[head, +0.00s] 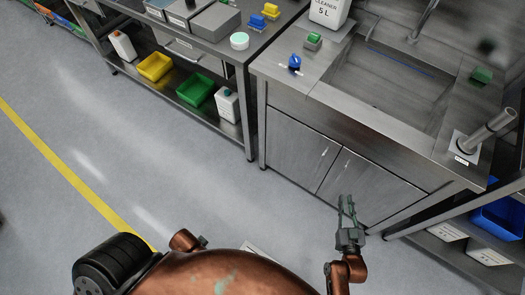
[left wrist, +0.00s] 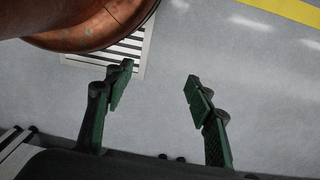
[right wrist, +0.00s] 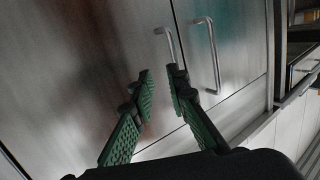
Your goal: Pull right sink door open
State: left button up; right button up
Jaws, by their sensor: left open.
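The right sink door (head: 372,187) is a closed grey metal panel under the sink, beside the closed left door (head: 296,150). In the right wrist view the right door's bar handle (right wrist: 208,55) stands upright right of the seam, and the left door's handle (right wrist: 165,45) is left of it. My right gripper (head: 346,198) is in front of the right door; its fingers (right wrist: 159,71) are partly apart with nothing between them, short of both handles. My left gripper (left wrist: 159,73) is wide open and empty above the floor.
The sink counter (head: 300,82) overhangs the doors. A shelf with a blue bin (head: 500,222) stands at the right. A workbench with a yellow bin (head: 155,67) and a green bin (head: 195,90) stands at the left. The grey floor in front is clear.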

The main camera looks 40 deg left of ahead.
aim_at(339, 177)
jog(key=shift+t+y, duration=0.3)
jog(key=shift+y, duration=0.4)
jog(key=w+a+b, duration=0.1)
jog(key=w+a, duration=0.1)
jog(key=w+a+r+b, duration=0.1)
jog(key=w+a+b, duration=0.1)
jog(key=w+a+r+b, duration=0.1)
jog(key=w+a, duration=0.1)
jog(key=shift+w+a+r, duration=0.2)
jog(key=shift+a, duration=0.15)
pick_arm(q)
jog(key=w+d+f+t+h, duration=0.1)
jog(key=w+d+f+t, duration=0.1)
jog(key=w+d, duration=0.1)
jog(key=shift+w+d+f+b, duration=0.3)
jog(key=shift+w+f, duration=0.05)
jog(key=shift+w, duration=0.3)
pick_arm(e)
jog(key=shift+w+a+r, duration=0.15)
jog(key=shift+w+a, duration=0.15)
jog(key=shift+w, duration=0.25)
jog(key=shift+c, duration=0.3)
grip_shut()
jog(key=shift+s+d+n, duration=0.1)
jog(key=shift+s+n, duration=0.05)
jog(key=shift+n, duration=0.15)
